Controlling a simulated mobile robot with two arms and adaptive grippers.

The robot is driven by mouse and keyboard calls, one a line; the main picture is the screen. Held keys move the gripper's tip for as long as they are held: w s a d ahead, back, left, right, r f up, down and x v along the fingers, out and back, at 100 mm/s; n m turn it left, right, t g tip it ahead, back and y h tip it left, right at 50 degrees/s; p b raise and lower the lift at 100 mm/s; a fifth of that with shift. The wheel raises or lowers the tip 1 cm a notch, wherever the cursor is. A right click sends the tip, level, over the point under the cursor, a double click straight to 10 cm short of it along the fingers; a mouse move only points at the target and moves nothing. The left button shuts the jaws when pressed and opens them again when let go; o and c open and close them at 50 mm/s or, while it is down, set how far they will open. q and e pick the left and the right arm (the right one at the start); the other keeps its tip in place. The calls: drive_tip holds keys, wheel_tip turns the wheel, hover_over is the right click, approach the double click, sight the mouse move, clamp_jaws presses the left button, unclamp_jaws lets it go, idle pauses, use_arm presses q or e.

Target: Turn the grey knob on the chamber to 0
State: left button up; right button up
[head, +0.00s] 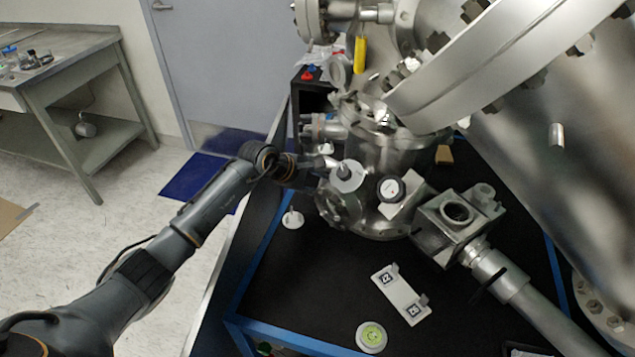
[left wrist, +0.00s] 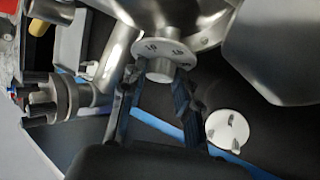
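The grey knob (left wrist: 160,70) is a short metal cylinder in front of a pale round dial (left wrist: 165,46) with dark numbers, too small to read fully. In the head view the dial (head: 348,178) sits on the left front of the steel chamber (head: 375,160). My left gripper (left wrist: 157,80) has its two dark fingers apart, one on each side of the knob's end. A small gap seems to show beside the knob, so I see no firm grip. In the head view my left gripper (head: 318,172) reaches the dial from the left. My right gripper is out of view.
A black-and-white dial (head: 391,189) is right of the grey knob. A white pronged disc (head: 292,219), a white plate with two markers (head: 400,294) and a round green-topped piece (head: 371,336) lie on the black table (head: 300,285). Large steel vessels and pipes crowd the upper right.

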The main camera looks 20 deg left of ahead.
use_arm(q)
clamp_jaws()
drive_tip(key=shift+n+g, duration=0.4)
drive_tip(key=shift+g, duration=0.2)
drive_tip(key=o, duration=1)
unclamp_jaws()
drive_tip(key=shift+o, duration=0.2)
drive_tip(key=shift+a+r, duration=0.1)
drive_tip(key=v, duration=1.1)
drive_tip(key=shift+s+r, duration=0.3)
drive_tip(key=shift+a, duration=0.1)
